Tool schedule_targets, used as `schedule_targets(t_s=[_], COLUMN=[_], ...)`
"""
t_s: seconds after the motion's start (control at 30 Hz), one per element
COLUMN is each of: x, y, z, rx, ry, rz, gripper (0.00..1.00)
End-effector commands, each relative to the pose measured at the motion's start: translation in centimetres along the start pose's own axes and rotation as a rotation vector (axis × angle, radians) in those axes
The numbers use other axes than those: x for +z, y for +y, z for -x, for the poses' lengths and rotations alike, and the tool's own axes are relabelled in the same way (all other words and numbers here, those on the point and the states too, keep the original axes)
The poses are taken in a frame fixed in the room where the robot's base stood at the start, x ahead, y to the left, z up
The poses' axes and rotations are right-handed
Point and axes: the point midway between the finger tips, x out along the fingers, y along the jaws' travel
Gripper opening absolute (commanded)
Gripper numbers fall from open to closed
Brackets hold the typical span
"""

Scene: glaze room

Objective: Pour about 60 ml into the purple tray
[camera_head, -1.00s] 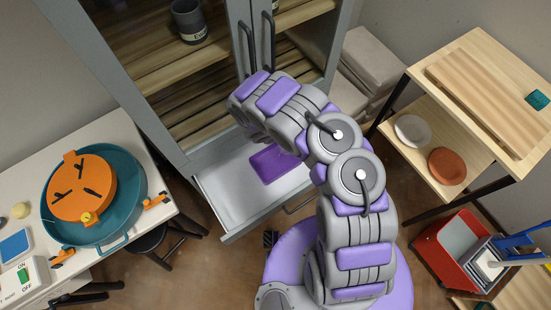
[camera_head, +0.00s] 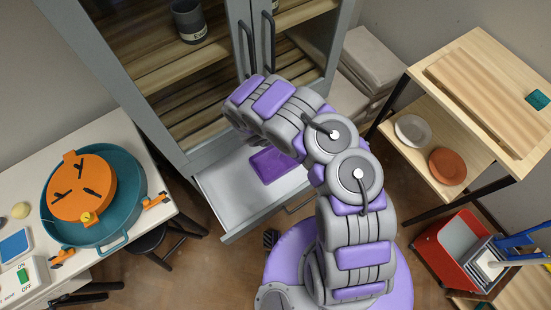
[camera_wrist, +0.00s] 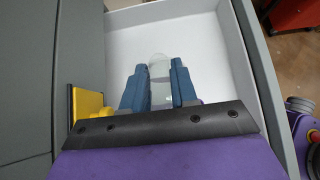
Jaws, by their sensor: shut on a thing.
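The purple tray (camera_head: 270,163) lies flat in the open white drawer (camera_head: 228,196) under the cabinet, partly covered by my arm in the head view. In the wrist view, my gripper (camera_wrist: 159,67) has its blue fingers shut on a pale, see-through vessel (camera_wrist: 160,88). The white floor of the drawer (camera_wrist: 195,40) shows beyond the fingers. I cannot tell the vessel's kind or how much liquid is in it. The purple tray cannot be made out in the wrist view. My gripper is hidden behind my arm in the head view.
The cabinet's glass doors with dark handles (camera_head: 268,45) stand above the drawer. A dark cup (camera_head: 189,20) is on a shelf. At left, a table holds a teal basin with an orange device (camera_head: 82,188). At right are a wooden shelf unit (camera_head: 490,95) and a red bin (camera_head: 450,250).

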Motion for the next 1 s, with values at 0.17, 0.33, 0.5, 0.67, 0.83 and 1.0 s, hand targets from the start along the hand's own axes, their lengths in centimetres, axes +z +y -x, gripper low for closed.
schedule_targets(t_s=[0.17,0.33,0.5,0.67,0.83,1.0], x=[-0.17,-0.33,-0.44,-0.55,-0.68,-0.81], y=[0.01,0.01,0.00,0.01,0.00,0.01], z=[0.15,0.32,0.46,0.59,0.71,0.82], rx=[0.000,0.000,-0.001,0.000,0.000,-0.001], ry=[-0.011,-0.022,-0.033,-0.040,-0.048,-0.056], rz=[0.000,0.000,0.001,0.001,0.001,0.000], gripper=[0.00,0.00,0.00,0.00,0.00,0.00])
